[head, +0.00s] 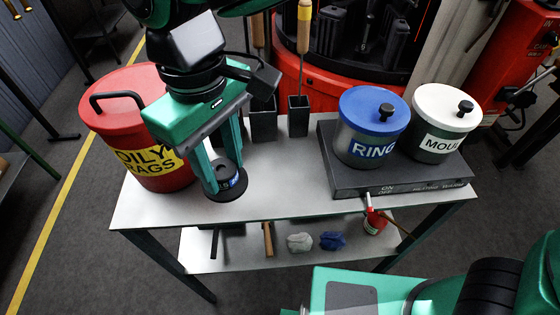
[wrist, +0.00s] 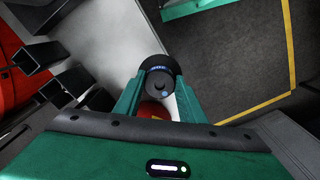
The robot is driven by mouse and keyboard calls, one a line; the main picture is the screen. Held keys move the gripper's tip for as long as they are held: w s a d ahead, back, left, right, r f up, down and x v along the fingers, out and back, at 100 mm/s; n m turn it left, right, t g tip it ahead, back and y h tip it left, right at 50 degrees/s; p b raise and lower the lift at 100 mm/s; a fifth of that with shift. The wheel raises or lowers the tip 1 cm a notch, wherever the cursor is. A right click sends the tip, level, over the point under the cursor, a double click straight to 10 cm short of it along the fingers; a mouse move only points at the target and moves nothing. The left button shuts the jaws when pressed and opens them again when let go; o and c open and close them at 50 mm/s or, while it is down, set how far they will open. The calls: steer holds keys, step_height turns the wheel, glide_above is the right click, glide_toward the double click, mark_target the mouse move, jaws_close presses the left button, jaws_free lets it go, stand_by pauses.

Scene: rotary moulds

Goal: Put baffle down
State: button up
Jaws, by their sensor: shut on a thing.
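The baffle (head: 227,192) is a dark round piece with a wide flange at its base and a small blue label. My gripper (head: 225,172) is shut on it, one finger on each side, above the left front part of the table (head: 275,195). In the wrist view the baffle (wrist: 160,80) sits between the fingertips of my gripper (wrist: 158,85). I cannot tell whether its base touches the table top.
A red oily rags bin (head: 120,115) stands just left of my gripper. Dark square holders (head: 298,122) stand behind. A blue-lidded pot (head: 370,115) and a white-lidded pot (head: 445,110) sit on a grey plate (head: 345,180) at right. The table's middle is clear.

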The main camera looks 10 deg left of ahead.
steer(key=w+d+f, duration=0.4)
steer(key=w, duration=0.1)
steer(key=w+d+f, duration=0.1)
steer(key=w+f, duration=0.1)
steer(key=w, duration=0.1)
steer(key=shift+d, duration=0.4)
glide_above(271, 182)
steer(key=shift+f, duration=2)
steer(key=o, duration=1.3)
steer(key=shift+f, duration=0.15)
step_height(271, 182, up, 12)
steer(key=shift+r, duration=0.15)
